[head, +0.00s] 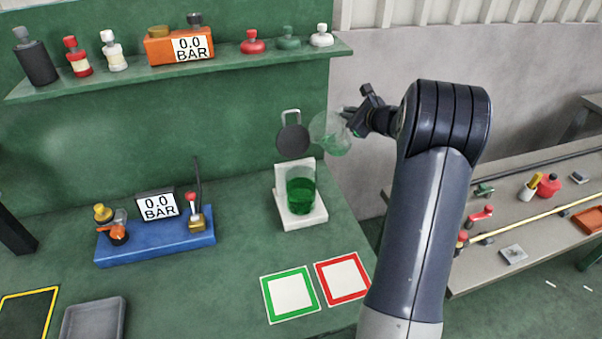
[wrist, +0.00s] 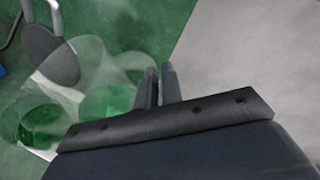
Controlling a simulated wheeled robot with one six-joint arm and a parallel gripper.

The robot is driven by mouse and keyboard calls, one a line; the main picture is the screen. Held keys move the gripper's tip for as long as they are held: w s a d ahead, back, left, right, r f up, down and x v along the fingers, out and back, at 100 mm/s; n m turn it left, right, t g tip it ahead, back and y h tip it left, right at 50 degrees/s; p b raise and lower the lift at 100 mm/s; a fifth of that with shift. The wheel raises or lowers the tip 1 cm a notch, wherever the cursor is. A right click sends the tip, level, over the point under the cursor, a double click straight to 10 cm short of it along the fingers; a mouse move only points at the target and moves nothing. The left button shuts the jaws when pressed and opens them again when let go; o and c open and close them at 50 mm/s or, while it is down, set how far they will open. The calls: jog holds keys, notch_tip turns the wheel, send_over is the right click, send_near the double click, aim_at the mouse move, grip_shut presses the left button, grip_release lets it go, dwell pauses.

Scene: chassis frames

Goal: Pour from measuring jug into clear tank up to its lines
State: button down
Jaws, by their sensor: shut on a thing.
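The clear tank (head: 300,187) stands upright on a white stand (head: 291,221) on the green bench. Green liquid fills much of it; its lines are too small to make out. My gripper (head: 350,122) is shut on the measuring jug (head: 328,135), a see-through vessel held tilted, above and slightly right of the tank. In the wrist view the jug (wrist: 92,67) lies left of my gripper's fingers (wrist: 159,86), with some green showing in or through it. The tank (wrist: 42,118) shows below left. I cannot make out a stream between jug and tank.
A dark round lid (head: 292,140) with a loop stands upright behind the tank, close left of the jug. A blue gauge base (head: 156,243) lies left. Green (head: 291,295) and red (head: 343,278) framed squares lie bare in front. A shelf (head: 180,70) with bottles runs above.

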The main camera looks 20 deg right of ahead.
jog(key=shift+w+d+f+m+g+y, duration=0.55)
jog(key=shift+d+f+m, duration=0.65)
jog(key=shift+f, duration=3)
jog(key=shift+w+d+f+m+g+y, duration=0.25)
jog(key=shift+w+d+f+m+y, duration=0.65)
jog(key=shift+f, duration=3.25)
jog(key=r, duration=0.1)
jog(key=r+p, duration=0.1)
jog(key=r, duration=0.1)
jog(key=d+r+p, duration=0.1)
jog(key=r, duration=0.1)
jog(key=shift+s, duration=0.25)
jog(key=shift+f, duration=0.1)
